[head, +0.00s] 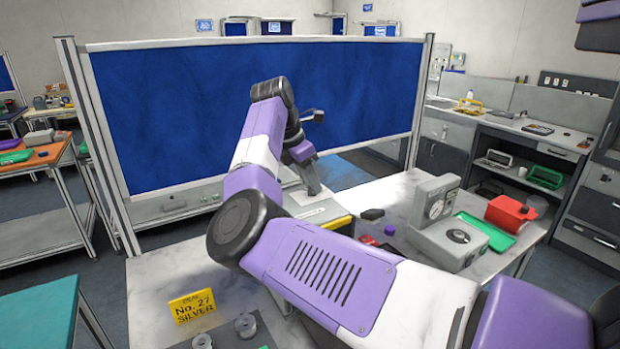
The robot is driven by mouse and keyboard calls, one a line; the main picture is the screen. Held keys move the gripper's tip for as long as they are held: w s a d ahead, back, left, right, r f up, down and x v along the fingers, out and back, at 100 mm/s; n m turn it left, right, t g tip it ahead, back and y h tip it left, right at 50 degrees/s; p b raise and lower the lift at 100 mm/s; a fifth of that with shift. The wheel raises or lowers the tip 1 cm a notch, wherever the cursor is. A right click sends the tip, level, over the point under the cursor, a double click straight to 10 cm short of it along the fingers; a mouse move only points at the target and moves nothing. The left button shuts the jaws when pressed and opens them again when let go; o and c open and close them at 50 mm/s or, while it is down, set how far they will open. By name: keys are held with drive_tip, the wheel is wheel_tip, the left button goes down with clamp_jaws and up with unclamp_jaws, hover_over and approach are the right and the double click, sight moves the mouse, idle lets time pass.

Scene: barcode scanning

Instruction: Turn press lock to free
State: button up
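My purple and white arm reaches from the lower right across the near table (180,250) to its far side. My gripper (312,188) points down over the far part of this table, in front of the blue partition. Its fingers are small and partly hidden by my arm, so I cannot tell whether they are open or shut, or whether they touch anything. I cannot make out a press lock.
A red container (510,213) and green tray (488,232) lie right of the machine. A blue partition (190,110) closes off the back.

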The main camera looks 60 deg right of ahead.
clamp_jaws()
drive_tip(key=shift+f+n+b, duration=0.1)
drive_tip(key=shift+n+b, duration=0.25)
drive_tip(key=shift+n, duration=0.15)
drive_tip(key=shift+a+n+t+b, duration=0.1)
drive_tip(key=shift+n+t+b, duration=0.4)
drive_tip(key=shift+n+b, duration=0.4)
drive_tip(key=n+b, duration=0.1)
drive_tip(key=n, duration=0.1)
drive_tip(key=n+t+b, duration=0.1)
drive_tip(key=shift+s+f+n+h, duration=0.1)
drive_tip(key=shift+s+n+h, duration=0.05)
drive_tip(key=shift+n+h, duration=0.2)
drive_tip(key=n+t+b, duration=0.1)
drive_tip(key=n+b, duration=0.2)
drive_tip(key=n+t+b, duration=0.1)
drive_tip(key=n+b, duration=0.2)
drive_tip(key=shift+s+n+t+b, duration=0.2)
drive_tip(key=shift+n+t+b, duration=0.1)
drive_tip(key=shift+t, duration=0.1)
drive_tip(key=n+y+b, duration=0.1)
drive_tip(key=n+b, duration=0.1)
drive_tip(key=n+t+y+b, duration=0.1)
drive_tip(key=n+b, duration=0.1)
drive_tip(key=shift+d+n, duration=0.2)
drive_tip(key=shift+n, duration=0.15)
drive_tip(key=shift+r, duration=0.2)
drive_tip(key=shift+n, duration=0.3)
